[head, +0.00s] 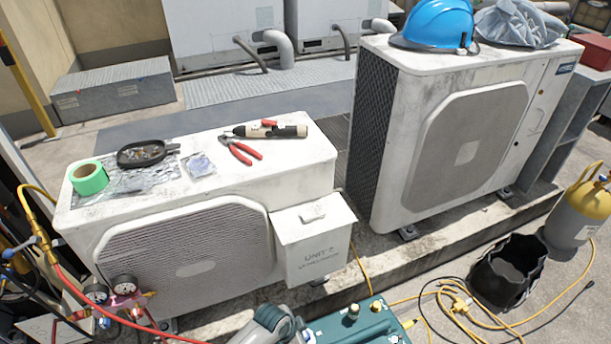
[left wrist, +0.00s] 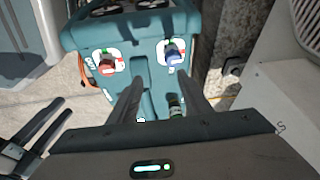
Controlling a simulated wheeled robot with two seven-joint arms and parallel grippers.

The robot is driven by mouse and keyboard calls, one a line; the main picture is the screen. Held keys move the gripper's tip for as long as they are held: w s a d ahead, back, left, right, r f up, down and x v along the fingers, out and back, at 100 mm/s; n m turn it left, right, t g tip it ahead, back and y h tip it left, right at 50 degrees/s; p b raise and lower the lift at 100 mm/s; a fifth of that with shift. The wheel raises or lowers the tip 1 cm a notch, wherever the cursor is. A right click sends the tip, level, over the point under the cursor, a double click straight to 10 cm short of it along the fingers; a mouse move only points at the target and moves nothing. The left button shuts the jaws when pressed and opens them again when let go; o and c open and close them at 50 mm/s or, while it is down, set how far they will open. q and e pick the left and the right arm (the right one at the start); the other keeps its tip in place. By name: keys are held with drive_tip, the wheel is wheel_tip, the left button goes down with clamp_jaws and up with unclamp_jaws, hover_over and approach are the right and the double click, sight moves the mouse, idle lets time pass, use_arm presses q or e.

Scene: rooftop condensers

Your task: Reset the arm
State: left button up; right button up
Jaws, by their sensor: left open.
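My left gripper (left wrist: 162,92) is open in the left wrist view, its two dark fingers spread over a teal machine. Nothing shows gripped between them. The teal machine (left wrist: 140,62) has a red knob (left wrist: 108,66) and a blue knob (left wrist: 174,56). A small dark fitting stands near the right finger. In the head view a teal machine (head: 345,322) shows at the bottom edge, beside a grey rounded part of my arm; the gripper itself is not visible there. Two dark parallel prongs at the lower left of the wrist view look like my right gripper; their state is unclear.
The near condenser (head: 200,245) carries green tape (head: 89,178), a dark tray (head: 146,153), red pliers (head: 240,150) and a torch-like tool (head: 280,131). A blue helmet (head: 437,22) sits on the far condenser (head: 460,140). Yellow hose (head: 465,305), a black bucket (head: 505,272) and a cylinder (head: 580,212) occupy the right.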

use_arm(q)
drive_tip(key=s+a+f+n+t+y+p, duration=0.1)
drive_tip(key=s+a+f+n+p, duration=0.1)
drive_tip(key=s+a+f+n, duration=0.3)
drive_tip(key=s+a+f+n+t+y+p, duration=0.1)
drive_tip(key=s+a+f+n, duration=0.4)
drive_tip(key=s+a, duration=0.8)
drive_tip(key=s+t+p, duration=0.1)
drive_tip(key=s, duration=0.2)
drive_tip(key=shift+a+f+n, duration=0.15)
drive_tip(key=shift+a+n, duration=0.05)
drive_tip(key=shift+n, duration=0.2)
use_arm(e)
drive_tip(key=f, duration=0.1)
drive_tip(key=f+t, duration=0.1)
drive_tip(key=a+f, duration=0.1)
drive_tip(key=shift+s+a+f, duration=0.1)
drive_tip(key=shift+s+f, duration=0.25)
use_arm(q)
drive_tip(key=shift+s, duration=0.2)
use_arm(e)
drive_tip(key=shift+s, duration=0.1)
